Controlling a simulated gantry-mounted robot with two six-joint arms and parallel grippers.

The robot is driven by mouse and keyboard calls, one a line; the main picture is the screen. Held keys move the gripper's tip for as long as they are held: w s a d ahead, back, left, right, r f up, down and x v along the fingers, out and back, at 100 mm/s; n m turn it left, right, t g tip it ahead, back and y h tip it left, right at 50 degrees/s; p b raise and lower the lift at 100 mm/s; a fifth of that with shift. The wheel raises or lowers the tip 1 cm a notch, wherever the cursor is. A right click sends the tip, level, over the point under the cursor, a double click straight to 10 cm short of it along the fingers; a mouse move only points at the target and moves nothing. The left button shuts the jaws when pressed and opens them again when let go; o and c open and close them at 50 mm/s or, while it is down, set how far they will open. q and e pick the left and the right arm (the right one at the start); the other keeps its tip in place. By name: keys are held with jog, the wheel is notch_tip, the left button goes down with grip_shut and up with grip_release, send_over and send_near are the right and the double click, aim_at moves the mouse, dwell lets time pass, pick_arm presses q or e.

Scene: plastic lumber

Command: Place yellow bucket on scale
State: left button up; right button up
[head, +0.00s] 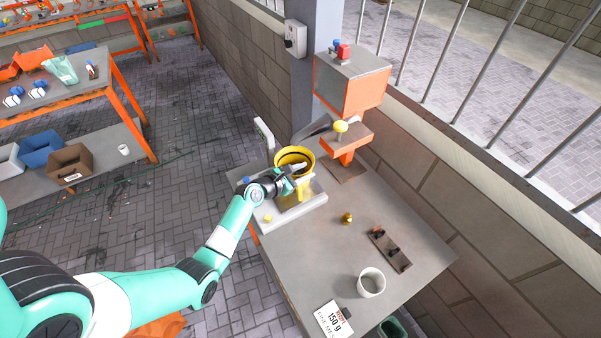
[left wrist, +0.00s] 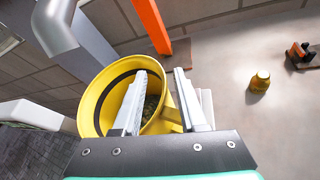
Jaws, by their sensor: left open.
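The yellow bucket (head: 294,156) is at the scale (head: 312,203), over the back part of its pale platform. My left gripper (head: 298,174) is at the bucket's near side and hides part of it, so whether its base rests flat is unclear. In the left wrist view the bucket (left wrist: 93,112) shows its dark inside with some grainy material. My left gripper (left wrist: 164,85) is open there, one finger over the bucket's mouth and the other outside the wall near a yellow handle-like part. My right gripper is not in view.
An orange-framed dispenser (head: 345,85) with a metal spout (head: 312,130) stands behind the bucket.

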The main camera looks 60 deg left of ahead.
pick_arm(q)
jog(key=p+v, duration=0.3)
jog(key=v, duration=0.9)
